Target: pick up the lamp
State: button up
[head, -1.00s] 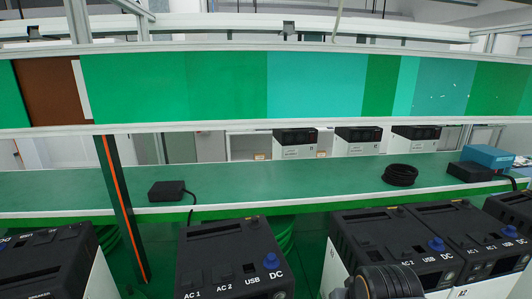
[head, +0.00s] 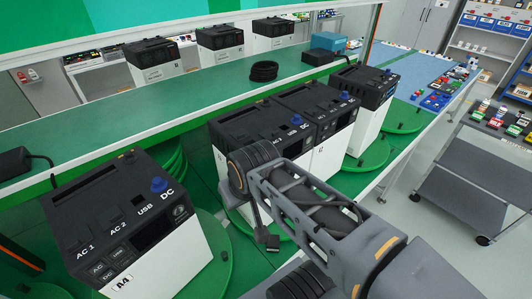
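I cannot make out a lamp in the head view. Many small coloured items on the blue-topped bench (head: 412,72) and the dark cart top at far right are too small to tell apart. My grey arm reaches in from the bottom right, and its links cover part of the turntable line. I see no gripper fingers.
Black-and-white power units, one at front left (head: 115,200) and one at the right (head: 362,92), stand on green turntables. A green shelf (head: 190,98) behind bears a black cable coil (head: 264,71) and a blue box (head: 329,41). A grey cart (head: 470,175) stands right on open floor.

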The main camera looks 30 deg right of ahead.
aim_at(501, 111)
jog(key=z, duration=0.2)
jog(key=k, duration=0.45)
jog(key=z, duration=2.1)
jog(key=i, duration=0.75)
jog(key=z, duration=0.55)
jog(key=i, duration=3.35)
jog(key=u, duration=0.4)
